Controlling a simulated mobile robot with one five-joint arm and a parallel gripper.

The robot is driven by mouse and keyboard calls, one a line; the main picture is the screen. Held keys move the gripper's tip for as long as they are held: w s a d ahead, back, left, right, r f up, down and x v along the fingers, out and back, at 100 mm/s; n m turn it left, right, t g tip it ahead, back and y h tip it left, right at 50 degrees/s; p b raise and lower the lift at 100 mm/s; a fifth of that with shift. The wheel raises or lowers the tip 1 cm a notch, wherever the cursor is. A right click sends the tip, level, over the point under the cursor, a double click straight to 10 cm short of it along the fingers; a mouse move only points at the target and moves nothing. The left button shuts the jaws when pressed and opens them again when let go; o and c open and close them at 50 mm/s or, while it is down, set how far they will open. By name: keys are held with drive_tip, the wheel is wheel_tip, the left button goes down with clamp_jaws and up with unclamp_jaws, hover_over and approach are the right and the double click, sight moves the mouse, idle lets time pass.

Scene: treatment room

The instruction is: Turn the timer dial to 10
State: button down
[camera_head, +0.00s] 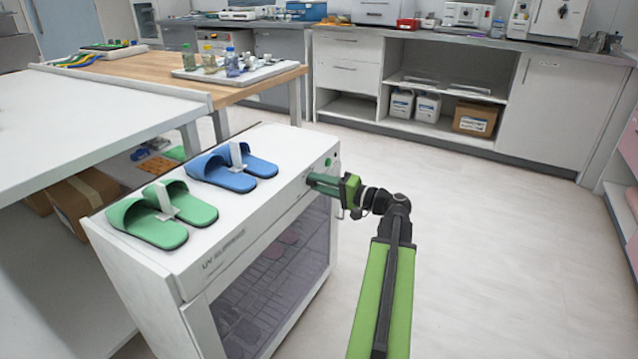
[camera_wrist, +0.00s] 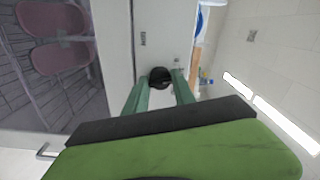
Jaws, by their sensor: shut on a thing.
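The dark timer dial (camera_wrist: 160,75) is on the white front panel of the UV cabinet (camera_head: 241,238). In the wrist view it sits between the two green fingers of my gripper (camera_wrist: 160,88), near their tips. My gripper (camera_head: 314,182) reaches the upper right of the cabinet front in the head view and is shut on the dial. The fingers mostly hide the dial in that view. No scale or number around the dial is readable, so its setting cannot be told.
Green slippers (camera_head: 160,215) and blue slippers (camera_head: 233,167) lie on the cabinet top. The glass door (camera_head: 268,282) is below my gripper. Floor (camera_head: 480,220) to the right is clear.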

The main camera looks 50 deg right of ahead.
drive_tip(key=shift+f, duration=0.1)
idle(0.3)
drive_tip(key=c, duration=1)
unclamp_jaws()
drive_tip(key=shift+c, duration=0.2)
drive_tip(key=shift+s, duration=0.1)
drive_tip(key=v, duration=1.7)
drive_tip(key=shift+s, duration=0.15)
